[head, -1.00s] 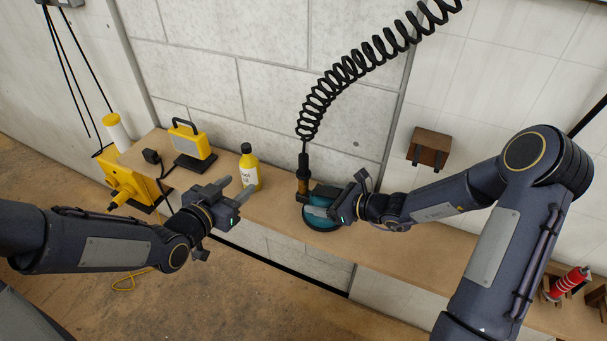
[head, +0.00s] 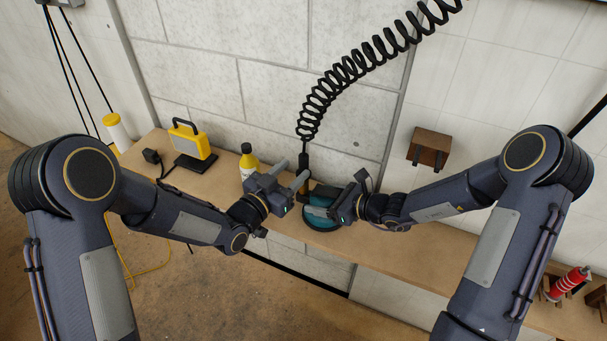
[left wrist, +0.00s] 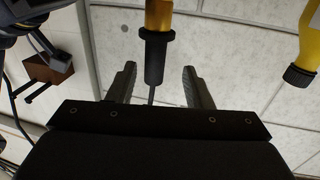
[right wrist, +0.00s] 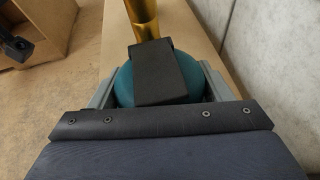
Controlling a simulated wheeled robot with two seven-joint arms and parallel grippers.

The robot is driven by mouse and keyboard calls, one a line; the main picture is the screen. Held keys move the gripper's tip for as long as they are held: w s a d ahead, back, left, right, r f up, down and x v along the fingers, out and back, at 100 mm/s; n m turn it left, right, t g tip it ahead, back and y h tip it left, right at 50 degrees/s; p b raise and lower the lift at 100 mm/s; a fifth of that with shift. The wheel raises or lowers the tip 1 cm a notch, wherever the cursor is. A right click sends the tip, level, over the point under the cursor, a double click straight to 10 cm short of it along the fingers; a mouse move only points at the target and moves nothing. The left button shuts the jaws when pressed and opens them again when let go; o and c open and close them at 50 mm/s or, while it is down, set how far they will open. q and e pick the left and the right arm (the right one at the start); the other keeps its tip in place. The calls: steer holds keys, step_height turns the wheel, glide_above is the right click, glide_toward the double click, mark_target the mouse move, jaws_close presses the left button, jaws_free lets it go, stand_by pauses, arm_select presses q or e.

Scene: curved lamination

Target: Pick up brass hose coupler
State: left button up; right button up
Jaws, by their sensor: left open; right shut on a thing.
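The brass hose coupler (head: 305,187) stands upright at the lower end of the black coiled hose (head: 318,105), partly hidden behind my left gripper in the head view. In the left wrist view the coupler's brass body (left wrist: 158,14) and black sleeve (left wrist: 155,60) show between the open fingers, beyond their tips or level with them; I cannot tell if they touch. My left gripper (head: 293,173) is open and empty. My right gripper (head: 322,209) is shut on a teal round tool (head: 320,222) resting on the bench. The brass also shows in the right wrist view (right wrist: 142,18).
A yellow bottle (head: 247,164) stands just left of my left gripper. A yellow lamp (head: 190,141) stands farther left on the wooden bench (head: 385,252). A brown wall block (head: 429,147) is at right. The concrete wall (head: 265,75) closes the back.

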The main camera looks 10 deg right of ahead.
mark_target(300, 165)
arm_select(q)
steer(key=x, duration=0.4)
steer(key=shift+d+r, duration=0.25)
steer(key=shift+d, duration=0.2)
jaws_close()
